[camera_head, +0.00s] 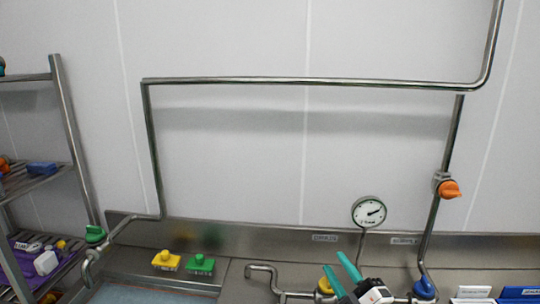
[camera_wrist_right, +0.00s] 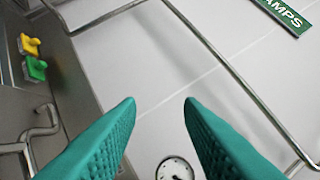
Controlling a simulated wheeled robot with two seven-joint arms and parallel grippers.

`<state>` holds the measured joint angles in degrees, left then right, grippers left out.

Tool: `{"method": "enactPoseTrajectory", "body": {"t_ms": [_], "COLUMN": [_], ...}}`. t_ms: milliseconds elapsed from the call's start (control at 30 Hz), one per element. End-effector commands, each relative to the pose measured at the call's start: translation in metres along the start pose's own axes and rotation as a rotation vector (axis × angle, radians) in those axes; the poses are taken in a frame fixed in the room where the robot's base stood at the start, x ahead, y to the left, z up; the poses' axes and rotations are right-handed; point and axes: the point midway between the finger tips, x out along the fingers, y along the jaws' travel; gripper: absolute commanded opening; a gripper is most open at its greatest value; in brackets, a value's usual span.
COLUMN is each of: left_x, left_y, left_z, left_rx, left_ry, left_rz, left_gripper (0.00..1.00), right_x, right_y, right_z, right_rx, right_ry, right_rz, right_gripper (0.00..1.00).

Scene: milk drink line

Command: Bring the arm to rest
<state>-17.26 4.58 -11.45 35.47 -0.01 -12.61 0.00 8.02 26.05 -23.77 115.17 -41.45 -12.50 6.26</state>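My right gripper (camera_head: 346,274) comes in at the bottom of the head view, right of centre. Its two green fingers point up and to the left. In the right wrist view the right gripper (camera_wrist_right: 160,103) has its fingers well apart, with nothing between them but the wall behind. It is open and empty, in front of the steel counter and below the round gauge (camera_head: 369,211). The gauge also shows between the lower parts of the fingers in the wrist view (camera_wrist_right: 175,169). My left gripper is not in view.
Steel pipework (camera_head: 310,80) runs along the wall, with an orange valve knob (camera_head: 450,189) at right. A yellow button (camera_head: 166,260) and a green button (camera_head: 201,263) sit on the counter. A shelf rack (camera_head: 68,130) stands at left. Blue (camera_head: 424,288) and yellow knobs (camera_head: 326,285) are near the gripper.

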Motion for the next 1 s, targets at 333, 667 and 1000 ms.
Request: {"method": "enactPoseTrajectory", "body": {"t_ms": [333,667,1000], "left_x": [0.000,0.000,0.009], "left_y": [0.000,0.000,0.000], "left_z": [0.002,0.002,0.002], "left_rx": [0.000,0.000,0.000], "left_ry": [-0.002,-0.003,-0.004], "left_rz": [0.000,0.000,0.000], "left_gripper": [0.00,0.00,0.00], "right_x": [-0.184,-0.302,-0.352], "right_y": [0.095,0.139,0.189], "right_z": [-0.080,-0.054,-0.056], "right_rx": [0.621,0.833,0.901], "right_ry": [0.945,1.343,1.504], "right_rz": [0.224,0.482,0.625], "right_gripper": [0.34,0.34,0.34]}}
